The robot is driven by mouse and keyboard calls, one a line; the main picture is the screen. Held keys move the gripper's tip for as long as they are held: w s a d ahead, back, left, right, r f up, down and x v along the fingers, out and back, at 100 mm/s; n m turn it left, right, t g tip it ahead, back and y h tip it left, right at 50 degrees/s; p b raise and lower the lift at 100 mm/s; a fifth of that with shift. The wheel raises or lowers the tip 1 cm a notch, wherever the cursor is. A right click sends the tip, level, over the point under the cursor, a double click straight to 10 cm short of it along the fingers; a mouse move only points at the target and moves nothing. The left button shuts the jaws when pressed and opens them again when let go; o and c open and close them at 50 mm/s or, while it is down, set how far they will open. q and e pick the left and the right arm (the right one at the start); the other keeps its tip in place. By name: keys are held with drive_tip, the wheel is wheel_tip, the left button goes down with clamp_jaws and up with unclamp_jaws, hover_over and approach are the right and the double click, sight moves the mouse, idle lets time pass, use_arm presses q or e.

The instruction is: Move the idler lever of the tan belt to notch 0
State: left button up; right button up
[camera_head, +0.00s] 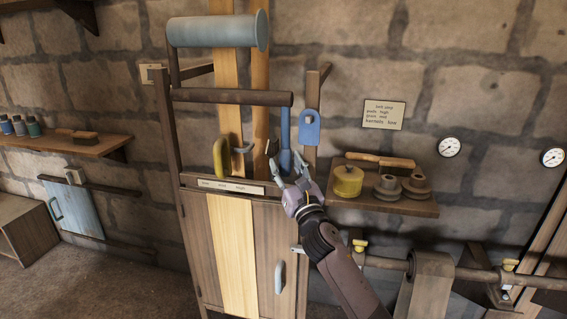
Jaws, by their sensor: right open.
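A yellow curved handle (221,157) stands left of the belt; I cannot tell which handle is the idler lever. My right gripper (286,164) is open at the blue lever's lower end, with fingers on either side of it in the picture. Contact cannot be told. A small label strip (231,186) lies along the ledge; its notch marks are too small to read.
A blue plate (309,127) hangs on a post behind. A wooden cabinet (197,245) stands below the ledge. A horizontal shaft (385,263) runs at lower right.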

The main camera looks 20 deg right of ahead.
drive_tip(key=v, duration=0.6)
drive_tip(key=shift+s, duration=0.35)
